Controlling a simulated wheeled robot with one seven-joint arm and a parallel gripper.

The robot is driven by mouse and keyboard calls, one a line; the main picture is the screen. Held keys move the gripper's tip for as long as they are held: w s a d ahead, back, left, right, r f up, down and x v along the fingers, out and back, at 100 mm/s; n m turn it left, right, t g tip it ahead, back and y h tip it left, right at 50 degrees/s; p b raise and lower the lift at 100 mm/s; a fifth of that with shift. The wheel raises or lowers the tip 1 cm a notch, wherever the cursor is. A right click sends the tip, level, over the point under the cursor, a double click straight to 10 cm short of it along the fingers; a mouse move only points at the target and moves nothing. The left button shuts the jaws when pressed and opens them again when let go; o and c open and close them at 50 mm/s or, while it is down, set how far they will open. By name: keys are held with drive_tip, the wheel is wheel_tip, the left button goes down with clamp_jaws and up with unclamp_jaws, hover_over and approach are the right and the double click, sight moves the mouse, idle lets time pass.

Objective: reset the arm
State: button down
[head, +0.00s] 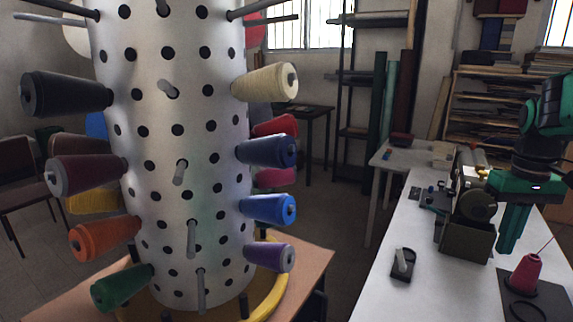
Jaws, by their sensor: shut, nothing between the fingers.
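My gripper (507,248) hangs at the right of the head view, its green fingers pointing down above the white table (380,285). The fingers are together and hold nothing. They are beside the dark green machine (466,238), slightly to its right in the picture. A pink cone of thread (525,274) stands upright on a black base (545,298) just right of and below the fingertips. My arm runs up from the gripper along the right edge. I cannot tell the exact height of the fingertips above the table.
A white perforated column (180,130) with several thread cones on pegs fills the left, on a wooden stand (312,255). A small black device (403,262) lies on the white table. The table's front left part is clear. Shelves (490,110) stand behind.

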drive_tip(key=s+a+f+m, duration=0.2)
drive_tip(key=s+f, duration=0.2)
drive_tip(key=s, duration=0.5)
drive_tip(key=s+a+f+m, duration=0.2)
drive_tip(key=s+a+f, duration=0.1)
drive_tip(key=s, duration=0.6)
drive_tip(key=shift+s+a+f+m, duration=0.2)
drive_tip(key=shift+a+f+m, duration=0.1)
drive_tip(key=shift+f, duration=0.6)
drive_tip(key=shift+w+f, duration=0.25)
drive_tip(key=shift+w, duration=0.35)
